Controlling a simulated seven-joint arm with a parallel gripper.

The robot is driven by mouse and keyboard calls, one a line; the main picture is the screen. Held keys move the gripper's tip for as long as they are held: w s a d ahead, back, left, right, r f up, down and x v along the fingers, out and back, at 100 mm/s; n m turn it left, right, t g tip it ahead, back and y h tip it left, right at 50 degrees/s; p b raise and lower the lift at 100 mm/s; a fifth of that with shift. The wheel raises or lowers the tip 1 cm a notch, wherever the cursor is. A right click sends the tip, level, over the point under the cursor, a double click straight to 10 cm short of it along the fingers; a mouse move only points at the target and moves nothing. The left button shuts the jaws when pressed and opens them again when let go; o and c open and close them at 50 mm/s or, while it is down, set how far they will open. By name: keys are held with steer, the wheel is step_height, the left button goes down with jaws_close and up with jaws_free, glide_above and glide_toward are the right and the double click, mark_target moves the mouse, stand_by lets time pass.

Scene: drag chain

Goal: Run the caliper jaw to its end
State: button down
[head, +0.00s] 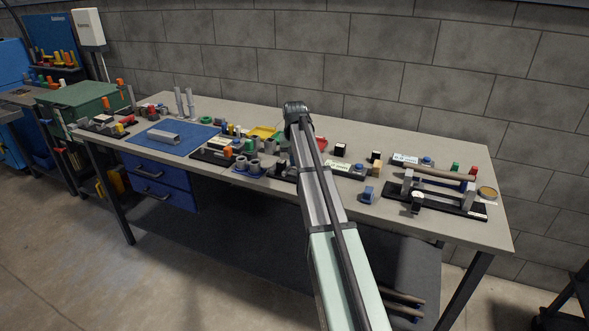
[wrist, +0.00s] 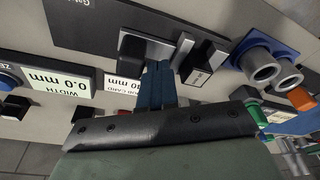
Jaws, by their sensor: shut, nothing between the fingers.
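In the wrist view, a caliper-like fixture has a dark base plate (wrist: 85,22), a silver bar (wrist: 155,49) and a black jaw block at each side, the left one (wrist: 130,52) and the right one (wrist: 213,54). My gripper (wrist: 157,70) is shut, its blue fingers together between the two blocks, nearer the left one. I cannot tell whether the fingers touch the fixture. A display (wrist: 68,84) at the left reads WIDTH 0.0 mm. In the head view my arm hides the gripper and most of the fixture; a display (head: 347,168) shows right of the arm.
Grey ring-topped cylinders (wrist: 265,68) on a blue base stand right of the fixture. A white card (wrist: 123,90) lies near the fingers. On the bench (head: 235,110) are a blue mat (head: 150,138) at left and a fixture with a rod (head: 440,174) at right.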

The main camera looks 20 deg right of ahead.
steer(key=shift+s+d, duration=0.15)
steer(key=shift+s, duration=0.05)
steer(key=shift+s+d, duration=2.55)
stand_by(0.7)
steer(key=shift+w+a, duration=0.15)
steer(key=shift+w+a, duration=0.35)
steer(key=shift+w, duration=0.05)
